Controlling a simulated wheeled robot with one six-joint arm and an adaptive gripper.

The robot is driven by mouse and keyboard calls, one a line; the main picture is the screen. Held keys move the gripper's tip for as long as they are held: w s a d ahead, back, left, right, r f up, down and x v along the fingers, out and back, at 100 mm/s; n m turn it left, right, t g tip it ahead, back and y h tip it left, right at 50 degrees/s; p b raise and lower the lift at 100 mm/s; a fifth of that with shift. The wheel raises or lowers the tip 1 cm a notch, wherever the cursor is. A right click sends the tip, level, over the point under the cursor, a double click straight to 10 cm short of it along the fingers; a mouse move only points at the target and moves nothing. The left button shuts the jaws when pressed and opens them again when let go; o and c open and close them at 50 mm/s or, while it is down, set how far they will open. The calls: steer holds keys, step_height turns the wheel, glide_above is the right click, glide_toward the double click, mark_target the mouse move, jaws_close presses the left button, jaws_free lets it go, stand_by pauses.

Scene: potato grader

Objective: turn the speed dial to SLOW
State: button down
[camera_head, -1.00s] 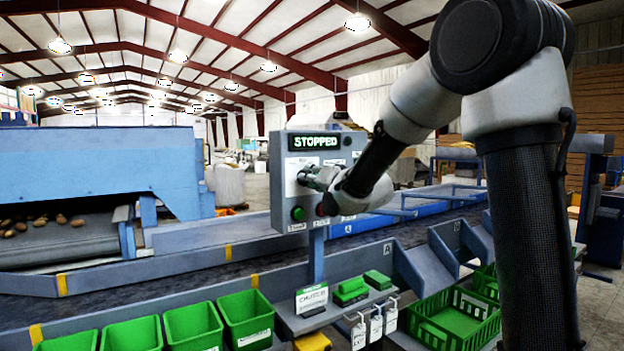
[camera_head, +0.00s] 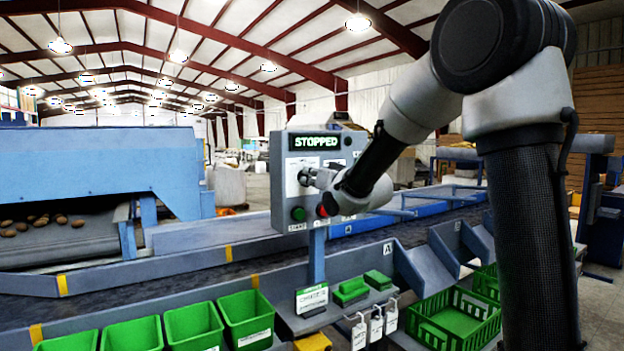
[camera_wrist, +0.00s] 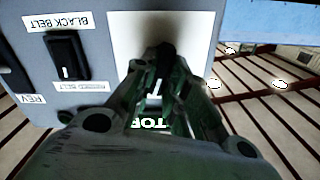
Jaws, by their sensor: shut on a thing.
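The grey control panel (camera_head: 280,190) stands at the middle, with a lit display (camera_head: 315,142) reading STOPPED. My gripper (camera_head: 309,178) is at the panel's front, over its white dial plate (camera_head: 292,163). In the wrist view the gripper (camera_wrist: 160,72) is shut on the dark speed dial (camera_wrist: 158,55), in front of the white plate (camera_wrist: 128,30). The fingers cover much of the dial and plate, so I cannot read the dial's marks or which one it points to.
A green button (camera_head: 298,214) and a red button (camera_head: 322,210) sit just below my gripper. The wrist view shows a black rocker switch (camera_wrist: 66,55) beside the plate. Green bins (camera_head: 190,325) and a green crate (camera_head: 450,315) stand in front, below the panel.

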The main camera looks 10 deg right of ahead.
steer(key=n, duration=0.5)
steer(key=shift+a+n, duration=0.1)
steer(key=shift+n, duration=0.2)
steer(key=n, duration=0.5)
steer(key=shift+a+f+n, duration=0.1)
steer(key=shift+n, duration=0.2)
steer(key=c, duration=1.4)
jaws_free()
steer(key=shift+s, duration=0.1)
steer(key=v, duration=1.2)
